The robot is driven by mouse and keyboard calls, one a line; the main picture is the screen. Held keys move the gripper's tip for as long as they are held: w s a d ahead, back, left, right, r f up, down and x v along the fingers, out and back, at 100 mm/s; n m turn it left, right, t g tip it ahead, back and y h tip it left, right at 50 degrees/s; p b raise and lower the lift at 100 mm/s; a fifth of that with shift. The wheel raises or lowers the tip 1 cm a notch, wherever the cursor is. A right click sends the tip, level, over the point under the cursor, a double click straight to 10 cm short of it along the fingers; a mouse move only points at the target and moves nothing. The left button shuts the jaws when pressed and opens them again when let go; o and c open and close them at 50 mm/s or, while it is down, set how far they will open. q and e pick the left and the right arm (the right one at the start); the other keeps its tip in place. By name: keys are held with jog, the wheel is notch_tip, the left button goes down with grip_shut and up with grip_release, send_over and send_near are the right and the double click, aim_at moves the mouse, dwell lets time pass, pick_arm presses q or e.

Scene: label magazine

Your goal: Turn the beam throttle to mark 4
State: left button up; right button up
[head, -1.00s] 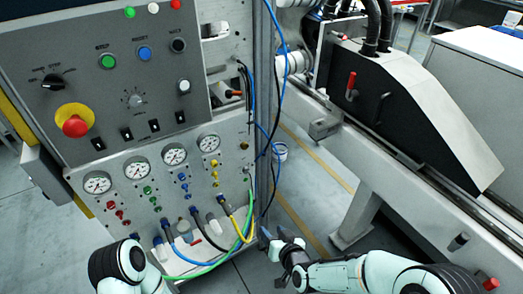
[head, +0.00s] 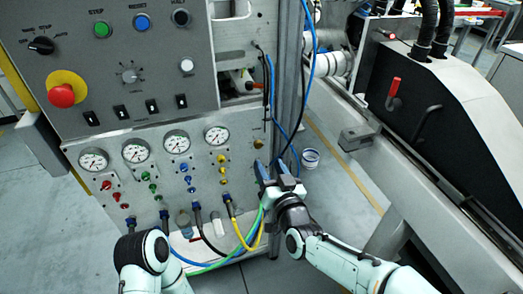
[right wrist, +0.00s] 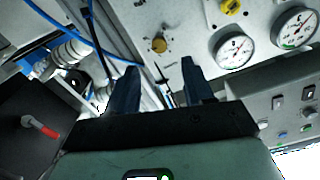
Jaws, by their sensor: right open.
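A small brass knob (head: 258,144) sits on the lower grey panel, right of the gauges, near the panel's right edge. In the right wrist view the brass knob (right wrist: 159,45) has small dark marks around it; I cannot read its setting. A silver dial knob (head: 129,75) with a printed scale is on the upper dark panel. No readable label shows which one is the beam throttle. My right gripper (head: 275,170) is open and empty, just below the brass knob. In the right wrist view the jaws (right wrist: 160,70) point towards that knob, apart from it. My left gripper is out of view.
Several gauges (head: 178,142) with coloured valves stand left of the brass knob. Green and yellow hoses (head: 246,240) hang below it. A blue cable (head: 309,75) runs down the post beside the panel. A black machine cover with a red lever (head: 393,93) is at the right.

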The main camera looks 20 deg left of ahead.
aim_at(259, 146)
jog(key=x, duration=0.7)
jog(key=shift+w+a, duration=0.15)
jog(key=shift+w, duration=0.2)
grip_shut()
